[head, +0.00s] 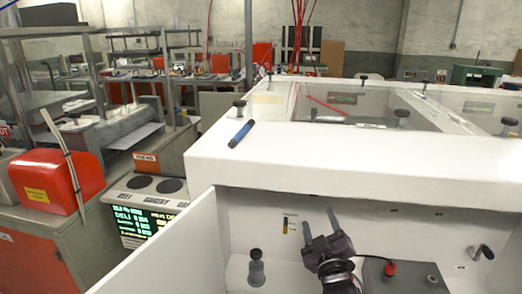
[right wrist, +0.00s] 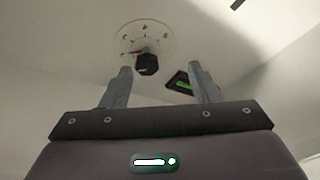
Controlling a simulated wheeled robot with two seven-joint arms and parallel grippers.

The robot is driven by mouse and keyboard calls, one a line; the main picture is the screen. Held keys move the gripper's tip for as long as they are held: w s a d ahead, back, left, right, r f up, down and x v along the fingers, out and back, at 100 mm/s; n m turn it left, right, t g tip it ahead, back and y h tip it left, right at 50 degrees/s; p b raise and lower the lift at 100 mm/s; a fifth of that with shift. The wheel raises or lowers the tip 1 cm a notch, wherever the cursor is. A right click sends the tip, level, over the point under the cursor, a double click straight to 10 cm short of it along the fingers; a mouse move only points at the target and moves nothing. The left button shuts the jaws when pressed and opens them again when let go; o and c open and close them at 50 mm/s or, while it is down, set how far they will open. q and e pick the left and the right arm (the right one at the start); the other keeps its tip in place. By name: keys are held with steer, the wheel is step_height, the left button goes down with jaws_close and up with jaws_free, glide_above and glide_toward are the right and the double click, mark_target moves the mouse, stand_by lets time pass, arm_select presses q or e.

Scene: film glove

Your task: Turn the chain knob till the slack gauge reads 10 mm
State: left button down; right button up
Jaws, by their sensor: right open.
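In the right wrist view, a black knob (right wrist: 147,64) with a red pointer sits on a round pale dial plate (right wrist: 124,40) with dark marks. A small dark device with a green display (right wrist: 181,84) is beside it; its reading is too small to tell. I cannot tell for sure which of these is the chain knob or slack gauge. My right gripper (right wrist: 160,70) is open and empty, its fingers pointing toward the knob and apart from it. In the head view my right gripper (head: 319,218) is inside the white cabinet's open bay, and the dial is not clearly visible. My left gripper is out of view.
The white cabinet (head: 340,160) has a raised rim with a blue marker (head: 241,133) on it. In the bay are a grey post (head: 256,268), a red-capped fitting (head: 389,269) and a metal peg (head: 482,253). A white panel (head: 160,250) edges the bay's left.

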steer(key=s+a+f+m+g+y, duration=0.1)
steer(key=s+a+f+m+g, duration=0.25)
steer(key=s+f+g, duration=0.75)
steer(key=s+d+f+m+g, duration=0.1)
steer(key=s+f+g, duration=0.15)
steer(key=s, duration=0.65)
steer(key=s+d+f+m+g, duration=0.1)
steer(key=s+d+f+g, duration=0.15)
steer(key=s, duration=0.75)
step_height(320, 180, down, 29)
steer(key=s+g+p, duration=0.2)
steer(key=s+d+f+g+p, duration=0.1)
steer(key=s+d+f, duration=0.2)
steer(key=s+f, duration=1.2)
steer(key=s, duration=0.4)
steer(key=shift+s+h, duration=0.15)
steer(key=shift+h, duration=0.15)
steer(key=shift+n, duration=0.25)
